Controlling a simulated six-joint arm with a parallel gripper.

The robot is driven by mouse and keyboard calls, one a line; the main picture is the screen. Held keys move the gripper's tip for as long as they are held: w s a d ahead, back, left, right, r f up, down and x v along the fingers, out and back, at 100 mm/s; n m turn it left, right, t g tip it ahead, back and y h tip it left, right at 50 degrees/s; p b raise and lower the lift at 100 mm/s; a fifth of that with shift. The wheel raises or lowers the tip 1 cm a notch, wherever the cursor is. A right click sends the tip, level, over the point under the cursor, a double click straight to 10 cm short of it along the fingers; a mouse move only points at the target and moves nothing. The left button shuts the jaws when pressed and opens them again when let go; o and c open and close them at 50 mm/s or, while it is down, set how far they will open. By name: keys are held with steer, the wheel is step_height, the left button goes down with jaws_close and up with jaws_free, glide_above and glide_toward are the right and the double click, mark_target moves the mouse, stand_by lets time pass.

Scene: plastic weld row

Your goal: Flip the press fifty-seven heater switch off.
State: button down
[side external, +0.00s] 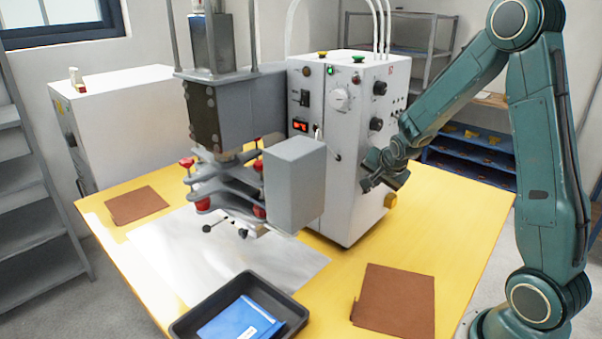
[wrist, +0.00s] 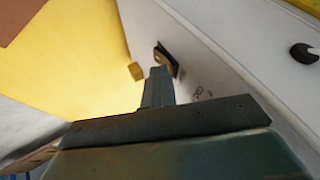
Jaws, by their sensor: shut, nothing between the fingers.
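The press control box (side external: 343,155) stands on the yellow table. Its front carries a red-lit rocker switch (side external: 300,126), a black switch (side external: 304,97), a small toggle (side external: 318,132) and several knobs. I cannot read which one is marked as the heater. My gripper (side external: 367,185) is shut and empty, low beside the right-hand face of the box. In the wrist view my gripper (wrist: 158,74) points at a dark fitting (wrist: 166,60) on the white panel (wrist: 215,75). The fingers overlap that fitting, so I cannot tell whether they touch it.
The grey press (side external: 233,110) with red-knobbed arms stands left of the box. A yellow block (wrist: 136,71) sits beside the dark fitting. A black tray (side external: 290,330) with a blue packet and brown mats (side external: 395,300) lie on the table (side external: 465,225). The table's right side is mostly clear.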

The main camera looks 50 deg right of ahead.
steer(key=shift+r, duration=0.15)
steer(key=shift+r, duration=0.7)
stand_by(0.4)
steer(key=s+v, duration=0.1)
steer(key=v, duration=1.1)
steer(key=shift+d, duration=0.4)
